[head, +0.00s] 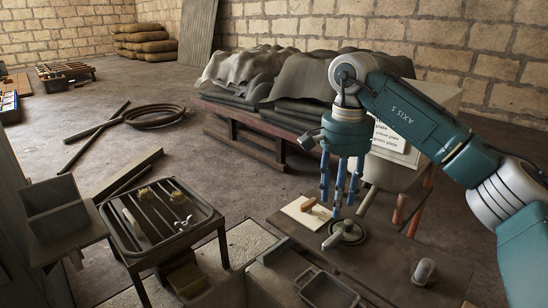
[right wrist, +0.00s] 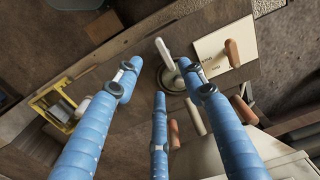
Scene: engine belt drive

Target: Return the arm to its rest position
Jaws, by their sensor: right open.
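My right arm comes in from the right in the head view. Its three-fingered gripper (head: 342,190) points down, open and empty, above a wooden workbench (head: 385,258). In the right wrist view its blue fingers (right wrist: 160,85) are spread apart with nothing between them. A round dark disc with a pale lever (right wrist: 163,50) lies on the bench beyond the fingertips; the disc (head: 348,232) also shows just below the gripper in the head view. The fingers appear clear of it. My left gripper is not in view.
A cream card (head: 300,213) with a wooden-handled piece lies beside the disc. A slatted metal stand (head: 150,235) is at left. A covered pallet (head: 285,85) and a labelled white box (head: 400,140) are behind the arm.

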